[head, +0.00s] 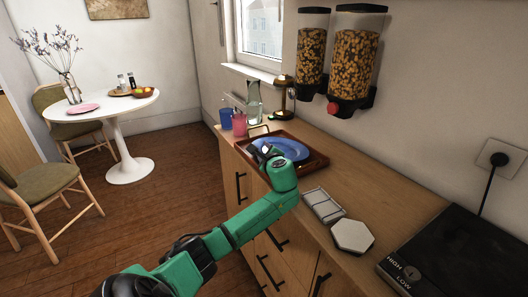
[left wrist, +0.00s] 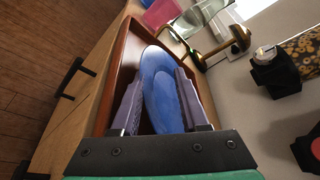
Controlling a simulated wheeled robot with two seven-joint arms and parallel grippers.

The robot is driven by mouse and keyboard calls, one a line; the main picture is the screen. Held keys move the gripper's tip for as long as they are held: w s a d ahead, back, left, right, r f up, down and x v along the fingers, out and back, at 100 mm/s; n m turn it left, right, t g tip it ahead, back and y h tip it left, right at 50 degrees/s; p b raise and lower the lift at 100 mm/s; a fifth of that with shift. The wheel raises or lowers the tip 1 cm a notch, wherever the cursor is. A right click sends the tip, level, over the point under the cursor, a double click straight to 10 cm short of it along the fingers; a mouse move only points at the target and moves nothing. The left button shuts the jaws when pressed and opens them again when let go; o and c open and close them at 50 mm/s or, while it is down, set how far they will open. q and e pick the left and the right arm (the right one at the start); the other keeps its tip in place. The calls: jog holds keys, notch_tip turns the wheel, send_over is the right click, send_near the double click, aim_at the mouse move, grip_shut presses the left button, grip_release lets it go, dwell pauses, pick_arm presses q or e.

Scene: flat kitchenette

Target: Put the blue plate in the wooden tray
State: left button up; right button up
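The blue plate (head: 290,147) lies inside the wooden tray (head: 312,166) on the counter and looks about flat. My left gripper (head: 262,152) is over the near left part of the plate, and my green wrist hides some of plate and tray. In the left wrist view, the two grey fingers (left wrist: 160,98) stand apart, with the blue plate (left wrist: 158,75) showing between and beyond them. I see no clear grip on it. The tray's rim (left wrist: 118,72) runs along the left there. My right gripper is not in view.
Blue cup (head: 225,118), pink cup (head: 239,124) and a glass carafe (head: 253,105) stand behind the tray. Cereal dispensers (head: 355,55) hang on the wall. A white hexagonal piece (head: 352,236), a small grey dish (head: 324,205) and a hotplate (head: 455,265) lie nearer me.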

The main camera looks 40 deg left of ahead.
pick_arm(q)
jog(key=shift+d, duration=0.1)
jog(key=v, duration=1.4)
jog(key=shift+s+d, duration=0.2)
